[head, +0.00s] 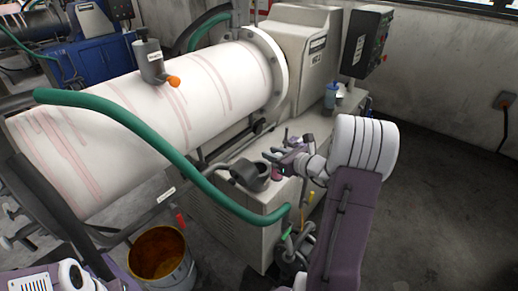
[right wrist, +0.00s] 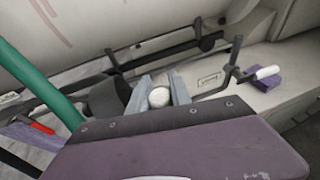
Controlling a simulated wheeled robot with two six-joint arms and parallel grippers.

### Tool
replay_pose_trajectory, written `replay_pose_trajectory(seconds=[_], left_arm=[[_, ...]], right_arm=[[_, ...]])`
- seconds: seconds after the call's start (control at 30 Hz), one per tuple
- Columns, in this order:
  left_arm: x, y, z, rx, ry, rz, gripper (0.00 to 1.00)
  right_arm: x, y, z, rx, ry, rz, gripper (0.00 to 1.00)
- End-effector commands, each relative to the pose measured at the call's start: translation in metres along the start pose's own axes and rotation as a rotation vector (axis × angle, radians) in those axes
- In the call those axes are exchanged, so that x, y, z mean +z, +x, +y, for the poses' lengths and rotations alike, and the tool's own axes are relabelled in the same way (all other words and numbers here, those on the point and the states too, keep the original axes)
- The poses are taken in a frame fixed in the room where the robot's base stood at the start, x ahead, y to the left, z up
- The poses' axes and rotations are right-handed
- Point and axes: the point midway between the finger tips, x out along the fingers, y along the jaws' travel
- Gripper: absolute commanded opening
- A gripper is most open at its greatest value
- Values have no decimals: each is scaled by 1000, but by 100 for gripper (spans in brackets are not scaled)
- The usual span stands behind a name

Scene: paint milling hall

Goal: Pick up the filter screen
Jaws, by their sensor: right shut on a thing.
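My right gripper (head: 281,157) is over the pale ledge of the mill, beside a dark open ring-shaped holder (head: 250,178). In the right wrist view the two grey fingers of my right gripper (right wrist: 160,90) are closed on a pale, round-topped piece, which I take for the filter screen (right wrist: 159,97). Only its top shows between the fingers; its lower part is hidden. The dark holder (right wrist: 106,98) is just left of the fingers in that view. My left gripper is not in view; only part of my left arm shows at the lower left.
A green hose (head: 140,125) arcs across the front of the big white drum (head: 190,95). A bucket (head: 162,257) with orange-brown contents stands on the floor. A blue bottle (head: 331,96) is farther back on the ledge. The floor at the right is clear.

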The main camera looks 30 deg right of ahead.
Motion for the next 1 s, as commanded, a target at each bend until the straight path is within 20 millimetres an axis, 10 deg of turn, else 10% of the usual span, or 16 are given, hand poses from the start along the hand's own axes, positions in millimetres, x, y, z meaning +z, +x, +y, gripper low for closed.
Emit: replay_pose_trajectory(seconds=[0.2, 0.5, 0.77, 1.0], left_arm=[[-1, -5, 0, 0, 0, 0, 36], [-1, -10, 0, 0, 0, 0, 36], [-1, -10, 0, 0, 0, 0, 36], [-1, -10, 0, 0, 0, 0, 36]], right_arm=[[-22, -66, -15, -8, 5, -1, 0], [-38, -108, -23, -1, 1, -1, 0], [-42, -100, -12, 35, -8, 0, 0], [-87, -46, 60, 222, -68, 1, 0]])
